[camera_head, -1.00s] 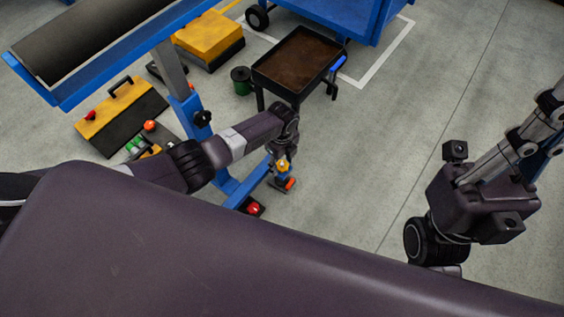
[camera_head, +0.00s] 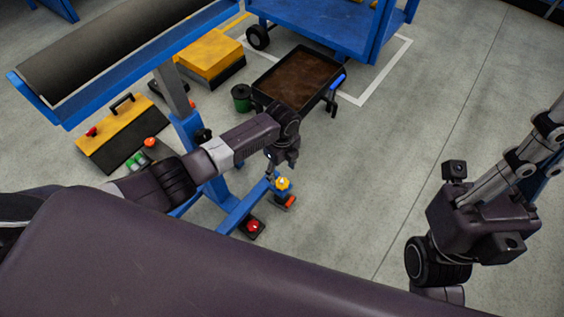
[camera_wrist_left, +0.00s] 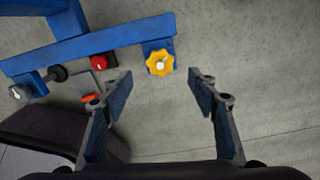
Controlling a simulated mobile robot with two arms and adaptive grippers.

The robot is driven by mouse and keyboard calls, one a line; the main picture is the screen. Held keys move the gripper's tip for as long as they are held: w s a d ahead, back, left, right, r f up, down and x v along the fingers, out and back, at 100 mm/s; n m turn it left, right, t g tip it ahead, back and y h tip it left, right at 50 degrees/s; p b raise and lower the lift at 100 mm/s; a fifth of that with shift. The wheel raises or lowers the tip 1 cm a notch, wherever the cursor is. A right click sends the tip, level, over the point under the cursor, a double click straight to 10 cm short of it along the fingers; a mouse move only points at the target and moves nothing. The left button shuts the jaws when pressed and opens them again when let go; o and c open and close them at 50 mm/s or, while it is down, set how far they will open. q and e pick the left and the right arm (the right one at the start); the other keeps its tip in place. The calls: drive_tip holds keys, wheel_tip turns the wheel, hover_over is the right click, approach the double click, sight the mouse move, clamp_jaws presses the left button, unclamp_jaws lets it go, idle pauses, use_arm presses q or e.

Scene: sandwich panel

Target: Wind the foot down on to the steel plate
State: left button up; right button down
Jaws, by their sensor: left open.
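A yellow lobed knob (camera_head: 283,184) sits at the end of a blue leg of the stand. It shows from above in the left wrist view (camera_wrist_left: 158,64), with a pale centre. The foot under it is hidden. A small grey plate with an orange part (camera_head: 289,202) lies on the floor by the knob; I cannot tell if this is the steel plate. The orange part (camera_wrist_left: 91,98) shows partly behind a finger in the wrist view. My left gripper (camera_head: 281,164) is open and empty, above and apart from the knob, which appears beyond the fingertips (camera_wrist_left: 161,88). My right gripper is not visible.
A red knob on a black base (camera_head: 252,226) is beside the blue leg (camera_head: 241,211). A brown tray (camera_head: 303,77) and a green can (camera_head: 241,97) stand behind. A yellow toolbox (camera_head: 120,132) is at left. The floor to the right is clear.

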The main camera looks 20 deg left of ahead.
use_arm(q)
drive_tip(key=shift+r, duration=2.45)
